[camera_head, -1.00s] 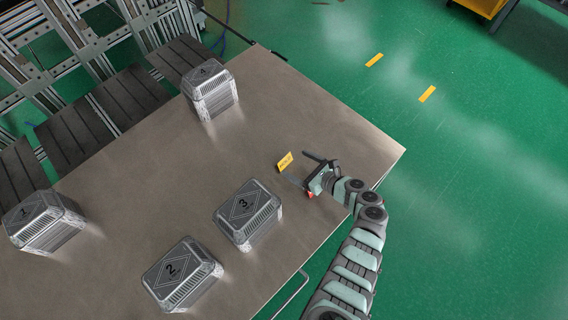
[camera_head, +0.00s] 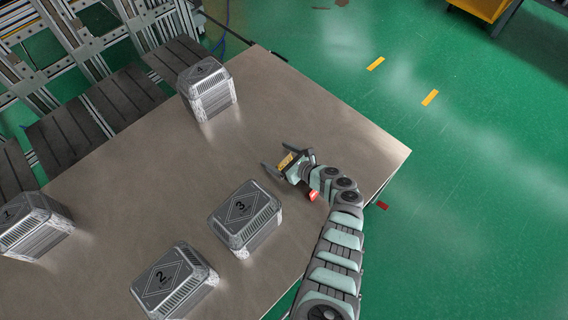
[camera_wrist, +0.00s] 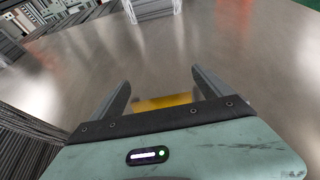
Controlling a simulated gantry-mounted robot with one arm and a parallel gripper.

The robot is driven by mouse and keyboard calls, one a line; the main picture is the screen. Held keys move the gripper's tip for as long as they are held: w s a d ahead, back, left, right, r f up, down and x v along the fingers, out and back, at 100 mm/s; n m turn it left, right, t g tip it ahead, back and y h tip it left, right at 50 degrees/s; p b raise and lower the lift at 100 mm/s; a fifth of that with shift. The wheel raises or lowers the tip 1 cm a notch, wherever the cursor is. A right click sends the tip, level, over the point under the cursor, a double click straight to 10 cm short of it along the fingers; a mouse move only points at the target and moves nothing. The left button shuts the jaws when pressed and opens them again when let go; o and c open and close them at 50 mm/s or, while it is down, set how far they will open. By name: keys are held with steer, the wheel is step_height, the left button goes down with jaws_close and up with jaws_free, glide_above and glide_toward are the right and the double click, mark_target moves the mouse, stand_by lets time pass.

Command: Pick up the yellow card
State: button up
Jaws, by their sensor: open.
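The yellow card (camera_head: 286,161) stands on the table, partly hidden by my gripper in the head view. In the wrist view the yellow card (camera_wrist: 166,101) shows as a low strip just past the dark edge of the gripper body, between the two fingers. My gripper (camera_head: 275,158) is open, with one finger on each side of the card. The fingers (camera_wrist: 160,80) are spread apart in the wrist view. I cannot tell whether either finger touches the card.
Foil-like boxes stand on the metal table (camera_head: 150,160): box 4 (camera_head: 209,100) at the back, box 3 (camera_head: 246,232) and box 2 (camera_head: 176,285) in front, box 1 (camera_head: 36,235) at the left. The table around the card is clear. A red piece (camera_head: 383,205) shows by the right edge.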

steer(key=c, duration=1.4)
steer(key=shift+r, duration=0.1)
